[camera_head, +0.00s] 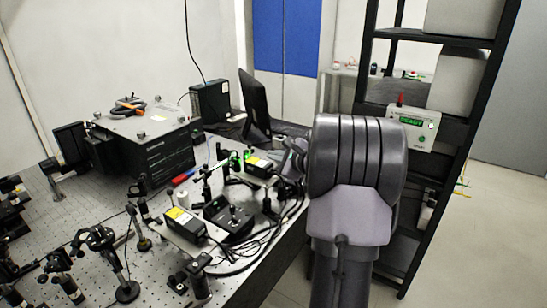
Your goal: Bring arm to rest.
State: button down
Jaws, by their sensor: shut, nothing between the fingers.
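My arm (355,170) stands upright in the foreground, right of the optical table's edge. Its large grey link covers part of the rack behind it. A smaller grey piece (294,158) shows at the left side of this link, above the table's right edge; I cannot tell which part of the arm it is. My gripper's fingers cannot be made out; the arm hides them or they are outside the view.
The perforated optical table (60,215) carries posts, mounts, cables and a black instrument box (150,150). A monitor (256,105) stands behind. A black rack (460,130) holds a white controller (397,126) with a lit green display. Floor (480,240) at the right is clear.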

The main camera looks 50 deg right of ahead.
jog(key=shift+w, duration=0.15)
jog(key=w+a+r+n+g+y, duration=0.1)
jog(key=a+r+n+y, duration=0.15)
jog(key=a, duration=0.55)
jog(key=w+a+r+n+y, duration=0.1)
jog(key=a+n+y, duration=0.15)
jog(key=a, duration=0.65)
jog(key=w+a+r+n+g+y, duration=0.1)
jog(key=w+a+n, duration=0.15)
jog(key=a, duration=0.55)
jog(key=s+a+n+g+y, duration=0.1)
jog(key=s+a+n, duration=0.3)
jog(key=a, duration=0.4)
jog(key=s+a+n+g+y, duration=0.15)
jog(key=s+a+n, duration=0.25)
jog(key=a, duration=0.5)
jog(key=s+a+f+n+g+h, duration=0.1)
jog(key=s+a+n, duration=0.3)
jog(key=s, duration=0.5)
jog(key=s+a+f+n+g+h, duration=0.1)
jog(key=s+a+f+n, duration=0.3)
jog(key=s, duration=0.5)
jog(key=shift+a+n+g, duration=0.45)
jog(key=shift+n+g, duration=0.2)
jog(key=shift+h, duration=0.25)
